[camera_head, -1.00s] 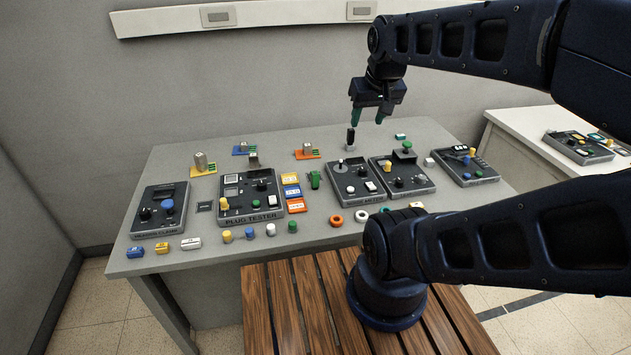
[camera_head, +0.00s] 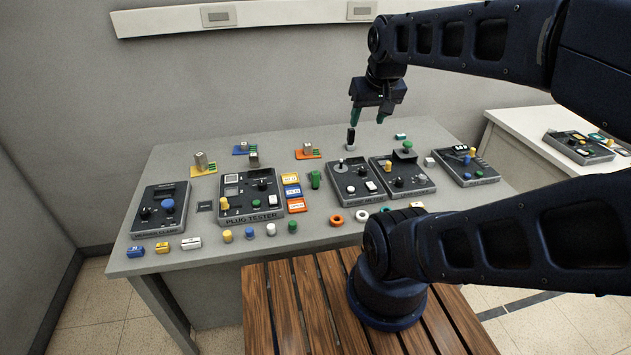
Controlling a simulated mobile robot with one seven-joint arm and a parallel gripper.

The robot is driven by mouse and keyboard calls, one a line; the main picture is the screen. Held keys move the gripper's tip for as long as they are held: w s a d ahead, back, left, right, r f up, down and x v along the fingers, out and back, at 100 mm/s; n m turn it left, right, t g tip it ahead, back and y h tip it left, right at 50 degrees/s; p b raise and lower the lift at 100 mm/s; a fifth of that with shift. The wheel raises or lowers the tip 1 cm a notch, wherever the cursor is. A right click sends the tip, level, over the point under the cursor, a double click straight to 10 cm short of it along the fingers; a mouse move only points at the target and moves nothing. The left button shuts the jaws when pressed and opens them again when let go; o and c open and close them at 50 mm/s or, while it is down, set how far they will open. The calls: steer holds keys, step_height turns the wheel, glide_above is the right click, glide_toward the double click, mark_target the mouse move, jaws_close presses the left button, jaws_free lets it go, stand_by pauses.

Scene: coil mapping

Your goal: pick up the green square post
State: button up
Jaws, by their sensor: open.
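A green post (camera_head: 315,179) stands upright on the grey table (camera_head: 330,215), between the stacked yellow, blue and orange blocks and the joystick device. It looks squarish, but it is small in the view. My gripper (camera_head: 367,117) is open and points down, with teal fingertips. It is above the back of the table, to the right of and behind the green post, apart from it. A dark post on a light base (camera_head: 350,139) stands below my gripper. No object shows between the fingers.
The plug tester (camera_head: 252,197) is left of the green post, and the joystick device (camera_head: 353,181) is right of it. A small green cylinder (camera_head: 292,227) is among several pegs at the front. Orange and white rings (camera_head: 336,220) lie in front of the joystick device.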

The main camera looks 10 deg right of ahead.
steer(key=w+a+f+n+g, duration=0.1)
steer(key=w+f+n, duration=0.4)
steer(key=w, duration=0.5)
steer(key=n+g, duration=0.4)
steer(key=n, duration=1)
glide_above(315, 180)
steer(key=w, duration=0.2)
steer(key=f, duration=2.2)
steer(key=shift+s+d, duration=0.1)
steer(key=shift+d, duration=0.3)
steer(key=shift+a+f, duration=0.1)
steer(key=shift+f, duration=0.55)
step_height(315, 180, down, 5)
steer(key=shift+f, duration=0.1)
steer(key=f, duration=0.3)
steer(key=shift+s+a+f, duration=0.1)
steer(key=shift+s+f, duration=0.05)
steer(key=shift+s, duration=0.05)
steer(key=shift+f, duration=0.9)
